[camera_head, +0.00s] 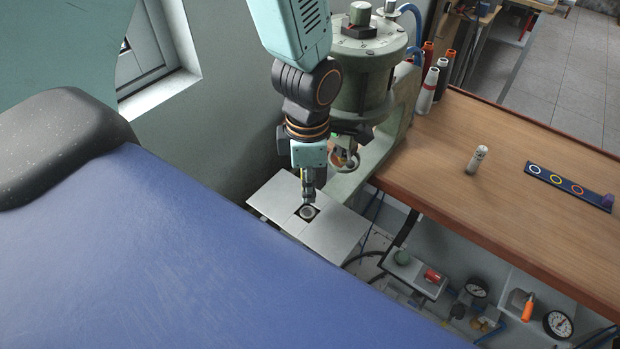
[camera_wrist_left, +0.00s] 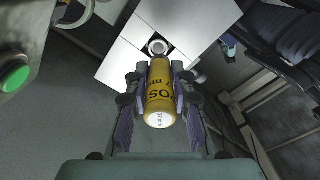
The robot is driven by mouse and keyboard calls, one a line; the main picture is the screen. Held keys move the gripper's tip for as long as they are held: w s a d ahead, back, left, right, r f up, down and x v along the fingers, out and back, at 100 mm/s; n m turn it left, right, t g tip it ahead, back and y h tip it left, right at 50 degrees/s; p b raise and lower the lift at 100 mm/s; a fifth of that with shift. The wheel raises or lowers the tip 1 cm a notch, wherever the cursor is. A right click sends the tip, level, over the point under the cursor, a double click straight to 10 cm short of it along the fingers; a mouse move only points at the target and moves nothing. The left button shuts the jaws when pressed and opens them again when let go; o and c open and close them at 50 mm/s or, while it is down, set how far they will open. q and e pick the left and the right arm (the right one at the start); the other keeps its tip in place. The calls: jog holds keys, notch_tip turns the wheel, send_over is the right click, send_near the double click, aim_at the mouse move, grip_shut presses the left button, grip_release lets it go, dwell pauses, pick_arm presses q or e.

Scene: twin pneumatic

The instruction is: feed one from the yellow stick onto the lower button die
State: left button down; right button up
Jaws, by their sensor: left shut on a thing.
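My left gripper (camera_head: 309,184) points down over the pale metal plate of the machine. It is shut on the yellow stick (camera_wrist_left: 160,92), a tube with dark lettering and a white end, held between its two fingers in the left wrist view. In that view the stick's far end lies close to the lower button die (camera_wrist_left: 158,46), a round ring in a dark opening of the plate. The die also shows just below the gripper in the head view (camera_head: 307,212). I cannot tell whether stick and die touch. My right gripper is not in view.
The green press (camera_head: 365,85) stands right behind my left arm. A green button (camera_wrist_left: 13,77) shows in the wrist view. Gauges (camera_head: 558,324) sit below the table.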

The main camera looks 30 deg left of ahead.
pick_arm(q)
jog(key=shift+w+a+f+b, duration=0.1)
jog(key=shift+a+f+b, duration=0.15)
jog(key=shift+f, duration=0.2)
jog(key=shift+a+f+b, duration=0.1)
jog(key=shift+f+b, duration=0.2)
jog(key=shift+f, duration=0.15)
jog(key=shift+d+f+b, duration=0.15)
jog(key=shift+f+b, duration=0.3)
jog(key=shift+f, duration=0.15)
jog(key=shift+d+f+b, duration=0.15)
jog(key=shift+f+b, duration=0.3)
jog(key=shift+f, duration=0.25)
jog(key=shift+a, duration=0.2)
jog(key=shift+w, duration=0.1)
jog(key=shift+d, duration=0.1)
jog(key=shift+f, duration=0.25)
jog(key=shift+f+b, duration=0.1)
jog(key=shift+b, duration=0.25)
